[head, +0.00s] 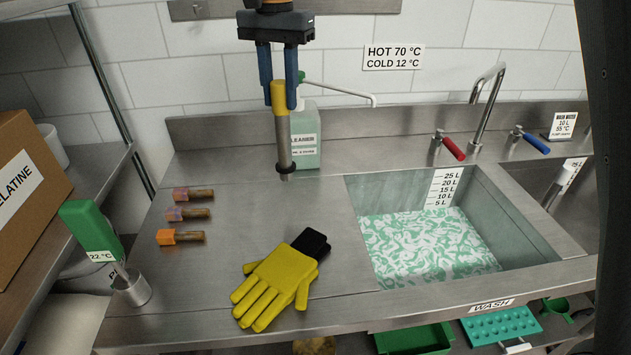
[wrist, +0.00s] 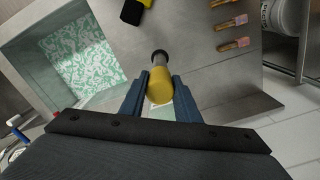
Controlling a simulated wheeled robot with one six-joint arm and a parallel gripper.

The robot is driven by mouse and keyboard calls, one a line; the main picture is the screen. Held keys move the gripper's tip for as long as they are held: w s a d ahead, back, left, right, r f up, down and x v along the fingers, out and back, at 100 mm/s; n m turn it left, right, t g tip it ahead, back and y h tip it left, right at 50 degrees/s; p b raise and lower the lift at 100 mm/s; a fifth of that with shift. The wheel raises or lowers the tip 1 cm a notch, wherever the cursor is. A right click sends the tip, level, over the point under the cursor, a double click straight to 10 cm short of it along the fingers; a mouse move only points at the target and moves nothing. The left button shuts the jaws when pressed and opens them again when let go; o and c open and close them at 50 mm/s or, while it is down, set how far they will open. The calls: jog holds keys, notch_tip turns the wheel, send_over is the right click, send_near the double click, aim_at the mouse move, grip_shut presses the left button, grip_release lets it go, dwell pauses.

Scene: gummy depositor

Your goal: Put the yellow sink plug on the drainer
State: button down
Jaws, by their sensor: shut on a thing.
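The yellow sink plug (head: 283,130) has a yellow head, a metal shaft and a dark ring at its lower end. My gripper (head: 281,98) is shut on its yellow head and holds it upright above the steel drainer (head: 240,228), left of the sink. In the wrist view the yellow head (wrist: 159,84) sits between the blue fingers (wrist: 160,92), with the dark end pointing away. I cannot tell whether the lower end touches the drainer.
The wash sink (head: 540,240) holds green and white foamy water. A yellow glove (head: 275,284) and several brown pegs with coloured ends (head: 193,214) lie on the drainer. A cleaner bottle (head: 306,140) stands behind the plug. A green-handled thermometer (head: 92,229) is at left.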

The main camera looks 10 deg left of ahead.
aim_at(286, 133)
jog(key=f, duration=0.2)
jog(key=f+p, duration=0.1)
jog(key=f, duration=0.2)
jog(key=shift+w+d+f+p, duration=0.25)
jog(key=shift+d+f+p, duration=0.05)
jog(key=shift+f+p, duration=0.7)
jog(key=shift+f, duration=1.35)
jog(key=c, duration=1.3)
grip_release()
jog(key=shift+c, duration=0.2)
jog(key=shift+r, duration=0.1)
